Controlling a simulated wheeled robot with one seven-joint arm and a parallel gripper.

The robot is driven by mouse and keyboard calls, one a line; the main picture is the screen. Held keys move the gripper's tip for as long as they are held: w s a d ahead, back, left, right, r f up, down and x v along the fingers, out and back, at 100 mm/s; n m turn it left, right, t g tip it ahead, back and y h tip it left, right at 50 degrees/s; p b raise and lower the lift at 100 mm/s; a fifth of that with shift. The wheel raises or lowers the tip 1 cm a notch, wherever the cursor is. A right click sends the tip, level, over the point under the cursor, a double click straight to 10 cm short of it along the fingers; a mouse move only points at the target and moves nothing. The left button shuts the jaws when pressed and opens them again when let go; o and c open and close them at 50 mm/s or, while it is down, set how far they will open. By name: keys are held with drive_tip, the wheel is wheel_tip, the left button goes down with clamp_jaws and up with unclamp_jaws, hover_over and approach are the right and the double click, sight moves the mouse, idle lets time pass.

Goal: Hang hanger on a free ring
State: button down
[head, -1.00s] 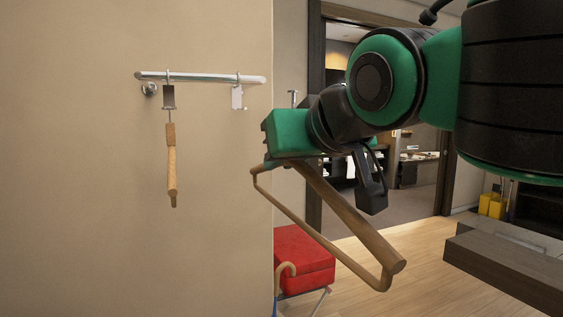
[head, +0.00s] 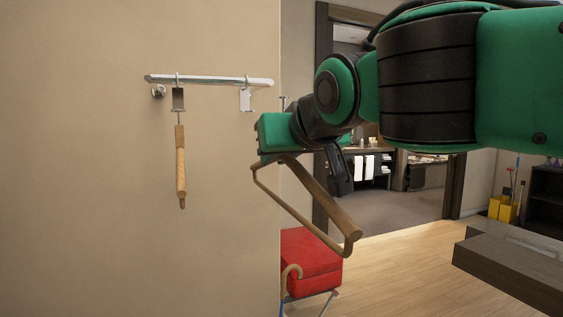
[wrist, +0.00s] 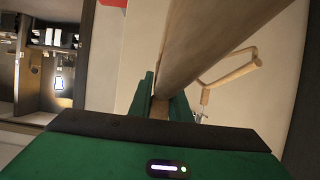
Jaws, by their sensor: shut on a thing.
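My gripper (head: 270,157) is shut on a wooden hanger (head: 327,204), which hangs tilted below it, to the right of the rail. In the wrist view the held hanger (wrist: 205,45) runs up from between the jaws (wrist: 160,108). A metal rail (head: 215,81) is fixed on the beige wall and bears two metal rings. The left ring (head: 178,98) carries another wooden hanger (head: 181,165), seen edge-on. The right ring (head: 246,99) is empty. My gripper is a little lower than this ring and apart from it. The top of the held hanger is hidden by my gripper.
The wall ends just right of the rail, with a doorway (head: 322,110) beyond. A red case (head: 310,258) on a stand is below the held hanger. A dark bench (head: 510,265) is at the lower right.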

drive_tip(key=w+a, duration=0.3)
drive_tip(key=w, duration=0.7)
drive_tip(key=w+a, duration=0.3)
drive_tip(key=w, duration=0.8)
idle(0.3)
drive_tip(key=shift+w+a, duration=0.25)
drive_tip(key=shift+w, duration=0.5)
drive_tip(key=shift+w+a, duration=0.25)
drive_tip(key=shift+w, duration=0.55)
drive_tip(key=shift+w+a, duration=0.25)
drive_tip(key=shift+w, duration=0.5)
idle(2.5)
drive_tip(key=shift+w+f, duration=0.1)
idle(0.7)
